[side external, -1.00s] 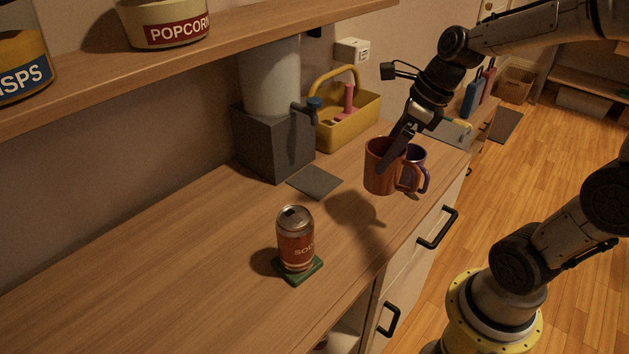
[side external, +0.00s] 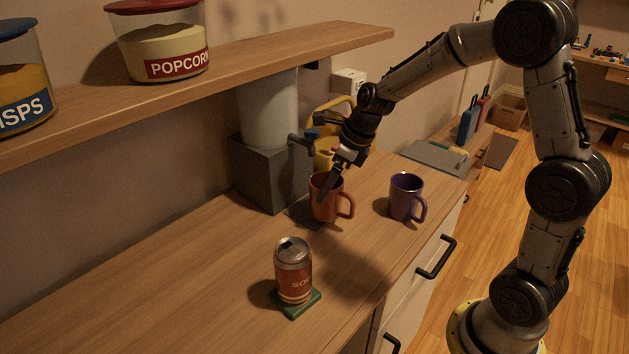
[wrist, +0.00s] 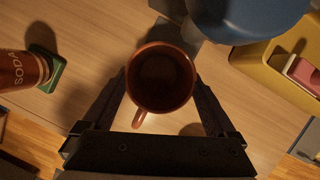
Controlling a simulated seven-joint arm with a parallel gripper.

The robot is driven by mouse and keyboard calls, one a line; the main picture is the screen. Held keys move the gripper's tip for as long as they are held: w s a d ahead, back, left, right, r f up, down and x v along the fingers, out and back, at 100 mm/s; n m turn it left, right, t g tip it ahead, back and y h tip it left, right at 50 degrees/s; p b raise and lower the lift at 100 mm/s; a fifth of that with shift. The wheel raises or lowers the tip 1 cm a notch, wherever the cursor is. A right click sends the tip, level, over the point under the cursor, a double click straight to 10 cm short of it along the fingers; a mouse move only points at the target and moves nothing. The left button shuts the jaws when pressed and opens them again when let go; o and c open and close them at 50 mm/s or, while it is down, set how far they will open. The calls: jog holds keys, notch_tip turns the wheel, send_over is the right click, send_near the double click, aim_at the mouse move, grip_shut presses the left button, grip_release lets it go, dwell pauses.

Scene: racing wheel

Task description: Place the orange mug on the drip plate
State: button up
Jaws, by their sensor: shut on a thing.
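My gripper (side external: 327,190) is shut on the orange mug (side external: 322,208), with its fingers on opposite sides of the mug. The mug is upright, with its handle toward the right. In the wrist view the mug (wrist: 160,78) sits between the fingers, seen from above, and looks empty. The dark grey drip plate (side external: 298,213) lies in front of the dispenser's block, mostly hidden by the mug. The mug is over the plate; I cannot tell whether it touches it.
A purple mug (side external: 406,196) stands to the right. A soda can (side external: 294,272) is on a green coaster (side external: 300,308) in front. A yellow caddy (wrist: 258,72) is near the tap.

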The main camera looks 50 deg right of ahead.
aim_at(316, 179)
jog(key=shift+w, duration=0.7)
jog(key=w, duration=0.1)
jog(key=w+f, duration=0.1)
jog(key=w, duration=0.1)
jog(key=shift+f, duration=0.2)
jog(key=shift+f, duration=0.15)
jog(key=o, duration=1.4)
